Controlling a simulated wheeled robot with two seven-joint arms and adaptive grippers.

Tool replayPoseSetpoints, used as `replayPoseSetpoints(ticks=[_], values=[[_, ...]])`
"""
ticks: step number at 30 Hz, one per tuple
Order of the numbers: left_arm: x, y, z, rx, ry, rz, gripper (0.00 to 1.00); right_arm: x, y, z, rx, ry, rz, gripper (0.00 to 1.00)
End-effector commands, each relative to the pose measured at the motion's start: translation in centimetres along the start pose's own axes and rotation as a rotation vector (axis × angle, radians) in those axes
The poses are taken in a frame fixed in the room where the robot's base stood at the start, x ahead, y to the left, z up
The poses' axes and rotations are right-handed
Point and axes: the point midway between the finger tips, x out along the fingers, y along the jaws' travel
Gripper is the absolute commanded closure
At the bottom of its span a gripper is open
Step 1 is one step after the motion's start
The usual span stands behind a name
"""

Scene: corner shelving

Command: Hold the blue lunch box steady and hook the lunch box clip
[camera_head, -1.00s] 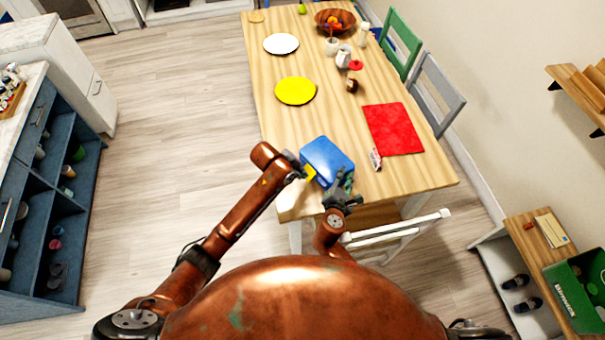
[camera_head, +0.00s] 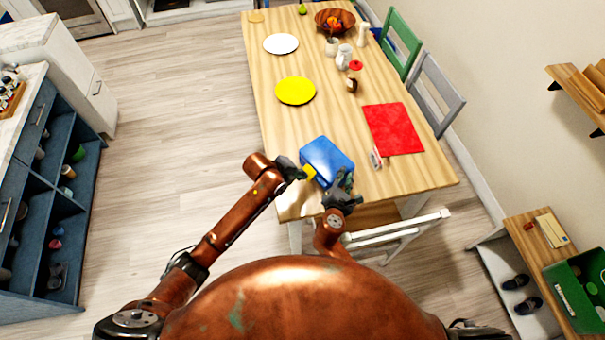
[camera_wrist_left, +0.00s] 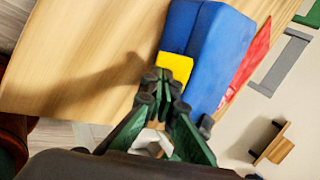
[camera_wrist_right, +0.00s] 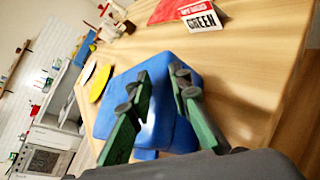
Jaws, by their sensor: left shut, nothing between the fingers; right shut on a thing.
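The blue lunch box (camera_head: 326,158) stands at the near end of the wooden table. It also shows in the left wrist view (camera_wrist_left: 222,55) and right wrist view (camera_wrist_right: 185,68). Its yellow clip (camera_head: 309,172) sticks out on the left side, seen closer in the left wrist view (camera_wrist_left: 177,64). My left gripper (camera_head: 299,172) is shut and empty, its tips (camera_wrist_left: 162,80) right at the clip; I cannot tell whether they touch. My right gripper (camera_head: 343,180) is shut on the near right part of the lunch box, one finger (camera_wrist_right: 158,85) on each side of the gripped part.
A yellow plate (camera_head: 295,91) and white plate (camera_head: 281,44) lie farther back. A white chair (camera_head: 400,232) stands near the table's front.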

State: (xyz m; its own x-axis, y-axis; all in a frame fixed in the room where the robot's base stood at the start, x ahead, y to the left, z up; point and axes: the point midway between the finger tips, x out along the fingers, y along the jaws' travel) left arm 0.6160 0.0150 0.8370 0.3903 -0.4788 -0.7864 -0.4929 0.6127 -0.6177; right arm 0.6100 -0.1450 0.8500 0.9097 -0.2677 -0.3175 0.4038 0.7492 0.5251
Motion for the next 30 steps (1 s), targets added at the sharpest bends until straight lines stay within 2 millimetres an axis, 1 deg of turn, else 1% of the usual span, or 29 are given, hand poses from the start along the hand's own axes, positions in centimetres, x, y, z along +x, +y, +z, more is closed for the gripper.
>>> replayPoseSetpoints(ticks=[1,8,14,22,30], values=[[0.1,0.2,0.1,0.000,-0.001,-0.009,1.00,0.0,-0.7,-1.1,-0.004,0.019,-0.010,1.00],[0.4,0.6,0.1,0.000,-0.001,-0.071,1.00,0.0,-0.7,-1.1,-0.004,0.019,-0.010,1.00],[0.9,1.1,0.1,0.000,-0.001,-0.184,1.00,0.0,-0.7,-1.1,-0.004,0.019,-0.010,1.00],[2.0,1.7,0.1,0.000,0.000,-0.412,1.00,0.0,-0.7,-1.1,-0.004,0.019,-0.010,1.00],[3.3,1.9,0.0,-0.002,-0.001,-0.644,1.00,0.0,-0.7,-1.1,-0.004,0.019,-0.010,1.00]])
